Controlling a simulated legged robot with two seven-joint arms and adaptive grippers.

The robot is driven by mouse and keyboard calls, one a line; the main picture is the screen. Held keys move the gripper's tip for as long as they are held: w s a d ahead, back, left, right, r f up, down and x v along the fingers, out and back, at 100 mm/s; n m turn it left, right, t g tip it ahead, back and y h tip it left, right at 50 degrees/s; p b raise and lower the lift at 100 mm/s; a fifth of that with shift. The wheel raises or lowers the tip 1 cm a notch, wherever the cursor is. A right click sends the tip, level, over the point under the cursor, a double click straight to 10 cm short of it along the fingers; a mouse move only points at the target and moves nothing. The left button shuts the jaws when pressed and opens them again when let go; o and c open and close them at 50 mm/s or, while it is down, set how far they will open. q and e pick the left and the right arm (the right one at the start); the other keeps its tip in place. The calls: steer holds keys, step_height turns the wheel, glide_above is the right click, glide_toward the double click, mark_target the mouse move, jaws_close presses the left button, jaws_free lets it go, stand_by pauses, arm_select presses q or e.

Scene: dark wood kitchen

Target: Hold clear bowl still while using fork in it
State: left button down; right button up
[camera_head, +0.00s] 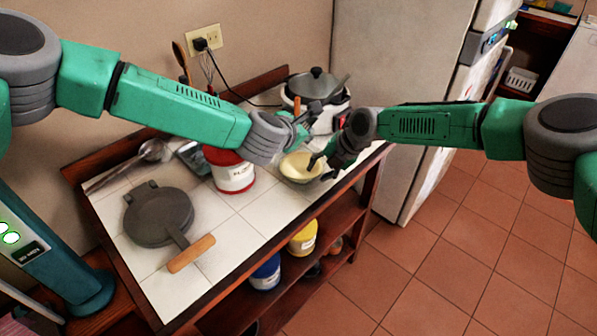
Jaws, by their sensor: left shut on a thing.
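The clear bowl (301,168), with pale yellow contents, stands on the white tiled counter near its front right edge. My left gripper (305,122) is above and behind the bowl, shut on a thin utensil, which looks like the fork; a brown handle (297,104) sticks up beside its fingers. The fork's tines are not clear to see. My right gripper (322,168) is low at the bowl's right side, its dark fingers at the rim. Whether they pinch the rim or only rest against it cannot be told.
A red and white tub (232,171) stands left of the bowl. A pot or cooker (316,90) stands behind the grippers. A dark waffle iron or pan (158,214) with a wooden handle lies on the left counter. A fridge (395,90) stands at the right.

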steer(key=v, duration=1.1)
steer(key=shift+d+r, duration=0.2)
steer(key=shift+d, duration=0.05)
